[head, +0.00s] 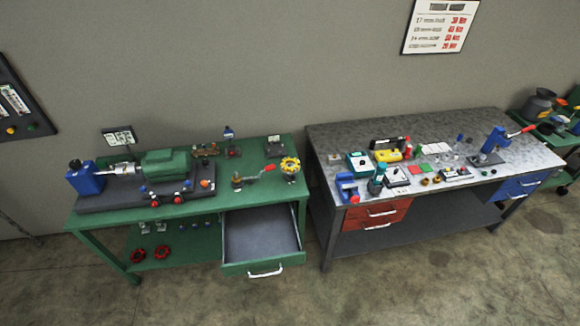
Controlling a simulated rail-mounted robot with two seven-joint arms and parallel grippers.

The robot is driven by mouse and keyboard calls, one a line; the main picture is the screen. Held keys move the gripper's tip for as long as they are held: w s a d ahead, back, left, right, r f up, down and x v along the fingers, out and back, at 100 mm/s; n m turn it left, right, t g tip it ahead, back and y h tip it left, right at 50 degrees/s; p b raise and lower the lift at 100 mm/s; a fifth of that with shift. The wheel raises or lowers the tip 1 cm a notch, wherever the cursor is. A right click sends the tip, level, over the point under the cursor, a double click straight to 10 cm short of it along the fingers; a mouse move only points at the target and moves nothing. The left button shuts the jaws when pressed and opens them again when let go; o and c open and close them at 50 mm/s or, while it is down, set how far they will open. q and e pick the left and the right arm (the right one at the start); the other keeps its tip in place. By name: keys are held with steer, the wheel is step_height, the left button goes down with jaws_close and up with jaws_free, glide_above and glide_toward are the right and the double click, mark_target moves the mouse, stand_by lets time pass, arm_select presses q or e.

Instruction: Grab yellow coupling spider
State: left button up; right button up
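A yellow, toothed, round piece (290,165), which looks like the yellow coupling spider, is at the right end of the green workbench (256,153). It seems to sit on top of a small light-coloured part, but the detail is too small to be sure. Neither of my grippers is in the head view.
A green and blue pump unit (165,165) stands on the green bench's left. A red-handled valve (254,176) is left of the yellow piece. An open, empty-looking drawer (262,236) juts out below. A grey bench (335,142) with tools stands right, across a narrow gap.

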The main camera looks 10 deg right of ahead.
stand_by(0.3)
arm_select(q)
steer(key=o, duration=0.4)
steer(key=shift+w, duration=0.1)
